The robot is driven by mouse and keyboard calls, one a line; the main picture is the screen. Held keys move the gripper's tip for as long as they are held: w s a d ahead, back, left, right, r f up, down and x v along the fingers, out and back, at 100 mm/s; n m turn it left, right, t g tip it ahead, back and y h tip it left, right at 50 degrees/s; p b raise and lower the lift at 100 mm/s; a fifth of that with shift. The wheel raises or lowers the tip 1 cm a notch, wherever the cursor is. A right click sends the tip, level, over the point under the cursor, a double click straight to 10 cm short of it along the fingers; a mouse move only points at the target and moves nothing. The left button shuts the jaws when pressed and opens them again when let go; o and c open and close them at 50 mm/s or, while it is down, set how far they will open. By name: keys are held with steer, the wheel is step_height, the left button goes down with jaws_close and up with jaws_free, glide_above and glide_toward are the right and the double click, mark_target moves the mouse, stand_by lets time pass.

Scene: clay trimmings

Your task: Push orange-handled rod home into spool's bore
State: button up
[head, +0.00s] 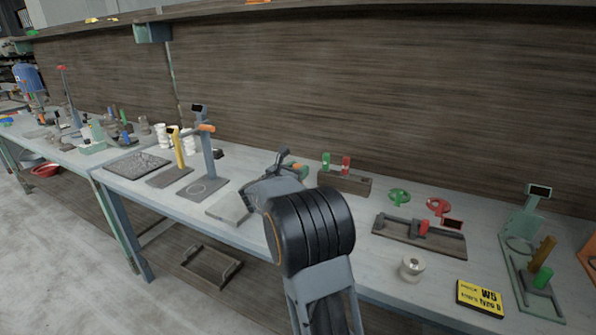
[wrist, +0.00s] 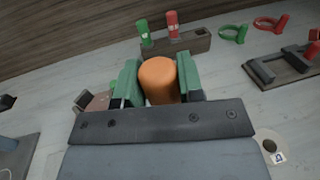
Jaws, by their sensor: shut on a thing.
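My gripper (wrist: 160,82) is shut on an orange cylindrical handle (wrist: 158,75), held between its two green fingers in the wrist view. The rod below the handle is hidden in that view. In the head view my gripper (head: 291,167) is above the middle of the bench, and only a little green and orange shows at its end. A cream spool (head: 410,268) stands on the bench near the front edge, to the right of my arm, with a dark bore in its top. The spool is at the lower right of the wrist view (wrist: 267,143), apart from the gripper.
A wooden block (head: 344,181) with a green and a red piece stands at the back. Green (head: 399,196) and red rings, a dark fixture (head: 420,237) and a yellow W5 box (head: 480,298) surround the spool. A green stand (head: 524,250) is at right.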

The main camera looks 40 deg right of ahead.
steer(key=shift+f+b, duration=1.4)
steer(key=shift+b, duration=0.35)
steer(key=shift+f+b, duration=0.7)
steer(key=shift+b, duration=2.65)
stand_by(2.9)
